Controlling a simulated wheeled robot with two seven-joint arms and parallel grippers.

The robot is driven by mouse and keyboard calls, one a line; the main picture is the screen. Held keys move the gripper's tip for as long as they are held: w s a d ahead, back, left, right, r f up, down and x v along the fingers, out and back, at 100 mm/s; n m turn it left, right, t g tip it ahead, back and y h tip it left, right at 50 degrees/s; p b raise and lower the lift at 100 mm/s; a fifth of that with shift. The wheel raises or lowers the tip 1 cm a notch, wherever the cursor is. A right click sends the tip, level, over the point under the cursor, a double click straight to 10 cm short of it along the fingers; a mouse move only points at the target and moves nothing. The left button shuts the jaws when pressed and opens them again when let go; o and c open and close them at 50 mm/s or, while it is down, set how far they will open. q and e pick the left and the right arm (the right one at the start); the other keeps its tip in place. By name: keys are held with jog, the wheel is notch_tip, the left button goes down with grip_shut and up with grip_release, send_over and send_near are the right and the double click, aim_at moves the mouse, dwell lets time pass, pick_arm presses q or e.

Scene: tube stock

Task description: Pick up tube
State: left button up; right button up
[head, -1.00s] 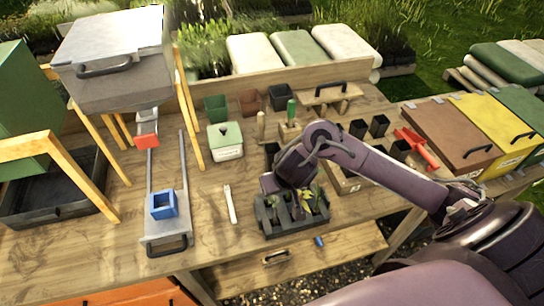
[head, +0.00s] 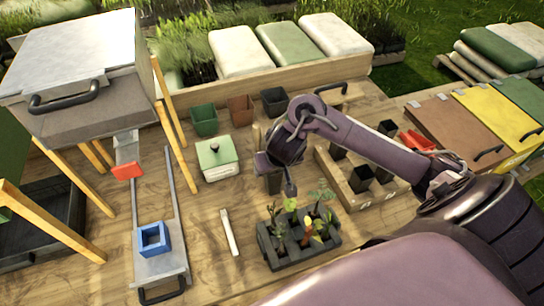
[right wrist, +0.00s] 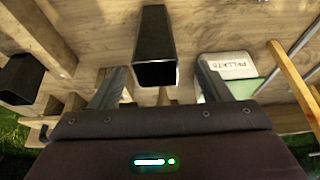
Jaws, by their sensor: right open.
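A dark square tube (head: 272,182) stands on the bench behind the plant tray, partly covered by my right arm. In the right wrist view the black tube (right wrist: 153,42) has its open end toward the camera, roughly centred between the fingers. My right gripper (right wrist: 160,68) is open, with one finger on each side of the tube and visible gaps. In the head view my right gripper (head: 268,163) is close above the tube, its fingers mostly hidden. Whether it touches the tube I cannot tell. My left gripper is not in view.
The plant tray (head: 300,256) is just in front. A green-lidded box (head: 217,160) is to the left. A wooden rack (head: 352,200) with black tubes is to the right, and pots (head: 204,120) stand behind. Bare bench lies around the white strip (head: 229,232).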

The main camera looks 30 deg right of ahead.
jog(key=shift+b+x, duration=0.45)
jog(key=shift+x, duration=0.7)
jog(key=x, duration=0.1)
jog(key=b+x, duration=0.1)
jog(key=shift+w+d+f, duration=0.1)
jog(key=shift+d+f, duration=0.2)
jog(key=shift+w+f, duration=0.2)
jog(key=shift+f, duration=0.15)
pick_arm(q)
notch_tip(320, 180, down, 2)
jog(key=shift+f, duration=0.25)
pick_arm(e)
jog(key=c, duration=1.1)
